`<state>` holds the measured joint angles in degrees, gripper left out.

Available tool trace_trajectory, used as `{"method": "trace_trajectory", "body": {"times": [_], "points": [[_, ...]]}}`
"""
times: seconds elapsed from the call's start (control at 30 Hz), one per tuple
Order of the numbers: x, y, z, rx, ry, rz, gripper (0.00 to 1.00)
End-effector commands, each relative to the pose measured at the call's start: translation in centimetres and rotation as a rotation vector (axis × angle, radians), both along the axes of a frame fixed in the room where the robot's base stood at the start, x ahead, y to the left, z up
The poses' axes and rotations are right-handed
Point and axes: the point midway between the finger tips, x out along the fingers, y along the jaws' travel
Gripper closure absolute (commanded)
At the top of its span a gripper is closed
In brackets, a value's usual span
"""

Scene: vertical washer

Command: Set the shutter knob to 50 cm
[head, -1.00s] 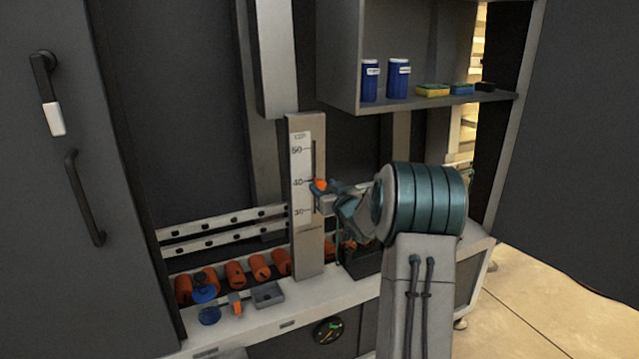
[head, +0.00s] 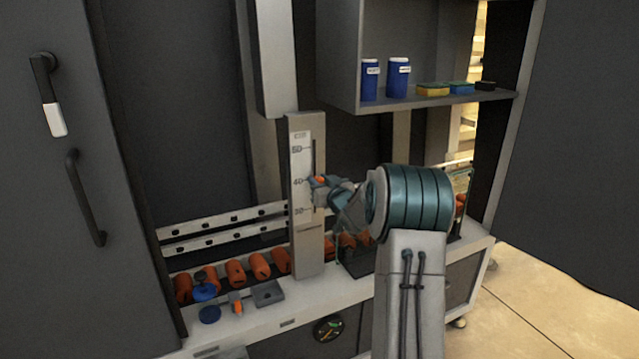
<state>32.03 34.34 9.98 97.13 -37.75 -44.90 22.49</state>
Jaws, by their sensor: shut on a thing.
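The shutter scale (head: 302,165) is a white strip marked 50, 40 and 30 from top to bottom, on an upright grey post (head: 309,262). The orange shutter knob (head: 319,180) sits in the slot beside the scale, about level with the 40 mark. My gripper (head: 318,185) is at the post and shut on the knob. The fingers and wrist hide part of the knob and the lower slot.
A shelf (head: 440,97) with blue containers (head: 398,78) overhangs at upper right. A dark door with a handle (head: 85,197) stands at left.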

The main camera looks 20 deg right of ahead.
Motion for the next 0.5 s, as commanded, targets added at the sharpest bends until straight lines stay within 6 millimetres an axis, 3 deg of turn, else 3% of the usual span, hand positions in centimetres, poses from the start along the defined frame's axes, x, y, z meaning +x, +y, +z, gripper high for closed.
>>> {"method": "trace_trajectory", "body": {"times": [0.1, 0.3, 0.5], "points": [[0.0, 0.0, 3.3, -0.002, -0.006, -0.001, 1.00], [0.0, -0.1, 8.2, -0.003, -0.007, -0.001, 1.00], [0.0, 0.0, 10.2, -0.002, -0.006, 0.000, 1.00]]}}
